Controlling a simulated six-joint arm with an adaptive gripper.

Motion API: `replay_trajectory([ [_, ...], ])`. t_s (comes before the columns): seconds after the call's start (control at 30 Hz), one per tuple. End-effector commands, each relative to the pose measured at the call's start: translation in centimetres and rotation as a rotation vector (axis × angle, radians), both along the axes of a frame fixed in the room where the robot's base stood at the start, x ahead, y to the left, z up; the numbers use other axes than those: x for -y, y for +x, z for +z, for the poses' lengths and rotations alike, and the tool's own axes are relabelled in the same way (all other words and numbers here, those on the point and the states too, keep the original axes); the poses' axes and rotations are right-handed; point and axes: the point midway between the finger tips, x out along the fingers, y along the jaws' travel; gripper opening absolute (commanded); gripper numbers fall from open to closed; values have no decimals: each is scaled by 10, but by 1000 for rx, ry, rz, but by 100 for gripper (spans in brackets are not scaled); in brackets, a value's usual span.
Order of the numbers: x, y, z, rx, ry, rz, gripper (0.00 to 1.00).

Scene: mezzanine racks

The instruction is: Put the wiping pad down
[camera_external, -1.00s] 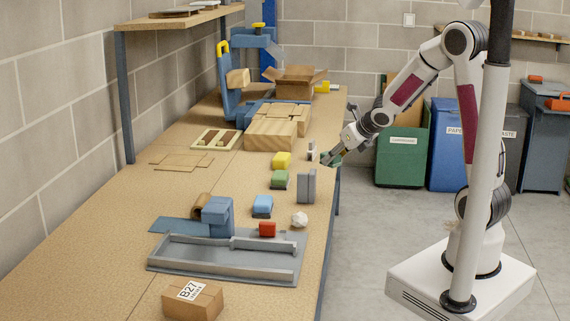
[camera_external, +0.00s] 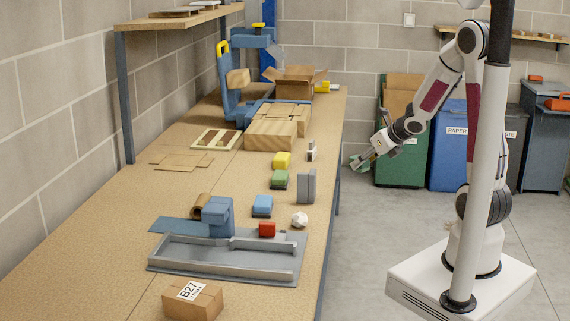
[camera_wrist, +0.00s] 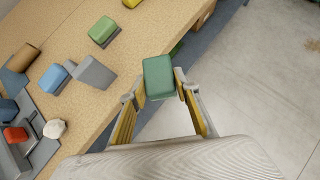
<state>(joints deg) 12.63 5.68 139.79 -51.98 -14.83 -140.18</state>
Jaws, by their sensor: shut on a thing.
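The wiping pad is a small dark green block (camera_wrist: 158,77) in the wrist view. My gripper (camera_wrist: 160,84) is shut on it, with one finger on each side. In the external view my gripper (camera_external: 358,162) is just right of the workbench edge, over the floor and in front of the green bin. The pad is too small there to make out clearly. The workbench (camera_external: 120,235) lies left of my gripper.
On the bench near its right edge are a yellow block (camera_external: 281,160), a green block (camera_external: 279,178), a grey upright block (camera_external: 306,186), a blue block (camera_external: 262,205), a red block (camera_external: 267,229) and a white crumpled lump (camera_external: 299,219). A grey tray (camera_external: 220,257) lies nearer. Bare bench shows at left.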

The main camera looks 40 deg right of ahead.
Motion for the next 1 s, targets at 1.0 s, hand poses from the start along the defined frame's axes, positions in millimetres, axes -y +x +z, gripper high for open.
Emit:
replay_trajectory([
  [1.0, -66, 99, 32, 9, -1, 191, 9],
])
